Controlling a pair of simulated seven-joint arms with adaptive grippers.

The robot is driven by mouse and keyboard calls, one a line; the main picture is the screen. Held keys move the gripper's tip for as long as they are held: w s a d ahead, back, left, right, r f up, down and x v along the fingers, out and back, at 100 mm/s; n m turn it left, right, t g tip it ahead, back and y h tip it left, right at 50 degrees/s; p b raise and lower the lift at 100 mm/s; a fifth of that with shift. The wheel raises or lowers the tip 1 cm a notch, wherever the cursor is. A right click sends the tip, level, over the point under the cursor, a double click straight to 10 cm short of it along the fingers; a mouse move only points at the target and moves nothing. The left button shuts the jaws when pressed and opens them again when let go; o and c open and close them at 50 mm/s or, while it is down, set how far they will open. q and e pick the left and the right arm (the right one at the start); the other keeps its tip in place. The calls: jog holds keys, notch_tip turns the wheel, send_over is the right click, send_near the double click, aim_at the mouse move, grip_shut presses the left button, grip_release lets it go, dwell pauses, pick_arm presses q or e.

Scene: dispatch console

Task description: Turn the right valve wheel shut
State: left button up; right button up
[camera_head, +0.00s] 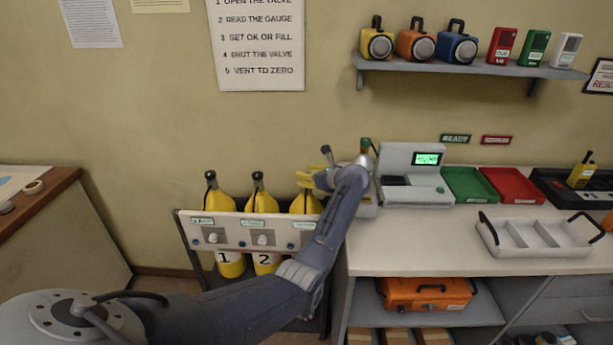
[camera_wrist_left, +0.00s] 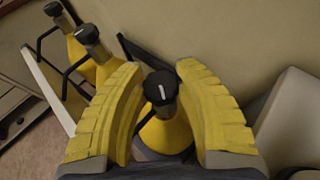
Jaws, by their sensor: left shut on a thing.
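Three yellow cylinders stand in a rack (camera_head: 240,245) with black valve wheels on top. The right cylinder (camera_head: 304,205) is partly covered by my left gripper (camera_head: 312,180), and its valve wheel is hidden in the head view. In the left wrist view, the right valve wheel (camera_wrist_left: 160,87), black with a white mark, sits between the yellow fingers of my left gripper (camera_wrist_left: 158,75). The gripper is shut on it from above. The left valve wheel (camera_head: 210,175) and middle valve wheel (camera_head: 257,175) are free. My right gripper is not in view.
A bench (camera_head: 400,250) with a grey console (camera_head: 405,165) and a white tray (camera_head: 530,237) stands close to the right of the rack. The wall is just behind the cylinders.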

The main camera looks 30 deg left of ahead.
pick_arm(q)
jog(key=m+t+h, duration=0.2)
jog(key=m+t, duration=0.1)
jog(key=m+t+h, duration=0.1)
jog(key=m+t, duration=0.2)
jog(key=shift+s+a+m+h, duration=0.1)
jog(key=shift+a+m+h, duration=0.1)
jog(key=shift+m+h, duration=0.15)
jog(key=shift+d+m+t+h, duration=0.1)
jog(key=shift+m+t+h, duration=1.4)
jog(key=shift+m+h, duration=0.7)
jog(key=shift+h, duration=0.35)
jog(key=o, duration=1.2)
jog(key=shift+d, duration=0.1)
jog(key=v, duration=1.1)
jog(key=shift+s+r, duration=0.15)
jog(key=shift+s, duration=0.2)
